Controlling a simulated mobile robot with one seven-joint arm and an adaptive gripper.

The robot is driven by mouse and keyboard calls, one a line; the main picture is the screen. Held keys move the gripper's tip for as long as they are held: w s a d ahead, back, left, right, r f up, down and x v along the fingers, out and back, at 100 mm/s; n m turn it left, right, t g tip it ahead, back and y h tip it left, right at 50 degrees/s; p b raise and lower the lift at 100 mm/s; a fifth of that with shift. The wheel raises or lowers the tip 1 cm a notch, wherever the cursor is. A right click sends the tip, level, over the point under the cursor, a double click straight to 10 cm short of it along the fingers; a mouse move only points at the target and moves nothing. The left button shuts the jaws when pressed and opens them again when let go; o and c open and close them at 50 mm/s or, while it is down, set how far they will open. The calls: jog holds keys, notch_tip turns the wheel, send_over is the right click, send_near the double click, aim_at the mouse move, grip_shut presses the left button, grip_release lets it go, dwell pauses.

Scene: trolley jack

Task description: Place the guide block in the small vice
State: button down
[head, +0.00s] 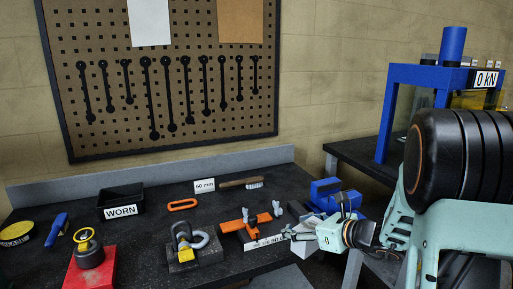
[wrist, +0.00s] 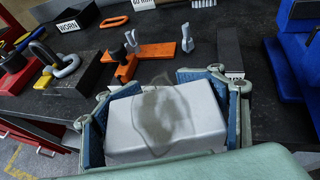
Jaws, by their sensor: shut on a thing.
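My gripper (wrist: 163,122) is shut on a pale grey block with a darker blotch, which I take as the guide block (wrist: 190,115). The blue pads press its left and right sides in the wrist view. In the wrist view blue metal, likely the vice (wrist: 285,75), shows at the right, apart from the block. Its jaw gap is not clear.
An orange fixture (head: 238,226) with grey clamps lies left of my gripper. A padlock-like shackle piece (head: 183,240), a red stand (head: 88,270) and a black WORN bin (head: 120,200) are further left. A blue press (head: 388,115) stands at the right.

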jog(key=s+d+f+n+g+y, duration=0.1)
jog(key=s+f, duration=0.1)
jog(key=s, duration=0.3)
jog(key=s+d+f+n+g+y, duration=0.1)
jog(key=s+d+f+n, duration=0.1)
jog(key=s, duration=0.3)
notch_tip(320, 180, up, 10)
jog(key=p, duration=1.6)
jog(key=shift+a+f, duration=0.15)
jog(key=shift+a, duration=0.1)
jog(key=shift+a, duration=0.15)
